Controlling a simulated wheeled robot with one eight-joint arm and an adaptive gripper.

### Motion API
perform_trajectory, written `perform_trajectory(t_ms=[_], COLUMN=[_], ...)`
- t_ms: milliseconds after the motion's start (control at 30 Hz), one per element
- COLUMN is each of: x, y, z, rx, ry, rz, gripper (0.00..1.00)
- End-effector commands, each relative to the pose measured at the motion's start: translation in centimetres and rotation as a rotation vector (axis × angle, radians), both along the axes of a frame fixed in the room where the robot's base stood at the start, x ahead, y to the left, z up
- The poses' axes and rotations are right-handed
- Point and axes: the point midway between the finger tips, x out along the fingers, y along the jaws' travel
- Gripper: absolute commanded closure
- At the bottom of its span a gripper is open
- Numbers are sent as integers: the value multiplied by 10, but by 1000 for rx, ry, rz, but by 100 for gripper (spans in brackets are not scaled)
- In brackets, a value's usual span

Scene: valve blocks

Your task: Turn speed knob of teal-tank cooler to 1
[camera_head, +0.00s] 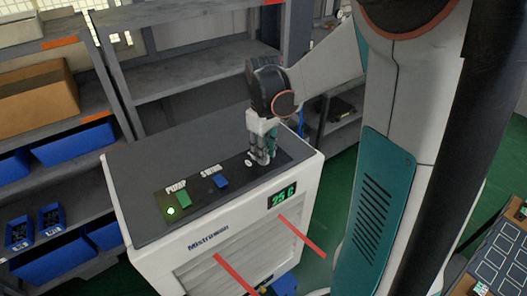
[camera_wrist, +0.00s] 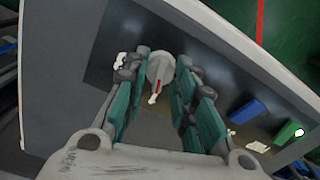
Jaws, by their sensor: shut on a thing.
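The cooler (camera_head: 290,181) has a white body with a dark control panel on top and a green display (camera_head: 282,197) that seems to read 25 C. Its round grey speed knob (camera_wrist: 161,67) has a red pointer line and sits at the far end of the panel in the wrist view. My gripper (camera_head: 262,158) points down at the panel, with its teal fingers on both sides of the knob, shut on it. In the head view the fingers hide the knob. A white mark (camera_wrist: 121,60) shows left of the knob; its number is unreadable. I cannot make out a tank's colour.
A green switch (camera_head: 183,200) and a blue switch (camera_head: 221,181) sit on the same panel, left of my gripper. Red streamers (camera_head: 303,236) stick out from the cooler's front. Grey shelves with a cardboard box (camera_head: 38,97) and blue bins (camera_head: 69,147) stand behind and left.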

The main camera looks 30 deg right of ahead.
Motion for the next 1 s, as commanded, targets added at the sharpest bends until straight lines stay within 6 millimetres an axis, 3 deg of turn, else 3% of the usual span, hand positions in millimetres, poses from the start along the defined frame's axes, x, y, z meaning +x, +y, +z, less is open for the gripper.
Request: perform_trajectory(t_ms=[600, 1000], x=[0, 0], y=[0, 0], z=[-2, 0], rx=[0, 0], ry=[0, 0], rz=[-489, -653], gripper=[99, 99])
